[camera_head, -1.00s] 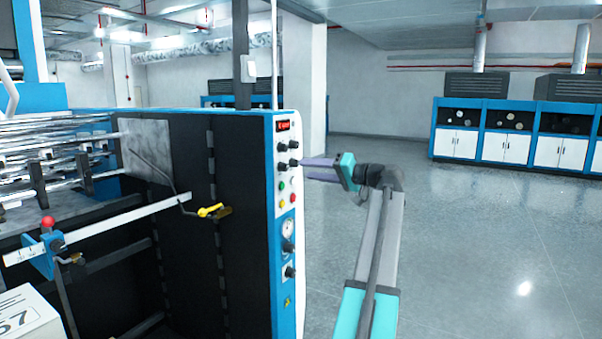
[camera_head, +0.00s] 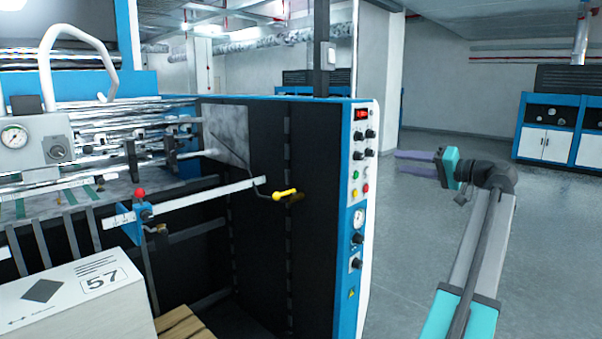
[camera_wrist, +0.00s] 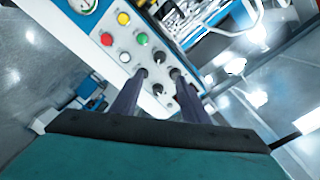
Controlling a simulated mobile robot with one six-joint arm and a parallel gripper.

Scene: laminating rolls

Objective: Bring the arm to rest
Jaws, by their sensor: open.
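My arm (camera_head: 478,250) reaches up from the lower right of the head view, bent at the wrist. My gripper (camera_head: 413,163) points left towards the laminating machine's control panel (camera_head: 362,200). Its two fingers are apart with nothing seen between them. In the head view a gap shows between the fingertips and the panel. In the wrist view my gripper (camera_wrist: 160,98) is seen from behind, its fingers spread, with the panel's black knobs and coloured buttons (camera_wrist: 123,18) beyond them.
The laminating machine (camera_head: 258,220) fills the left and middle. A yellow-handled lever (camera_head: 285,194) sticks out of its dark side. A white box marked 57 (camera_head: 75,295) stands at the lower left. Open grey floor (camera_head: 560,250) lies to the right, with blue-and-white cabinets (camera_head: 545,145) behind.

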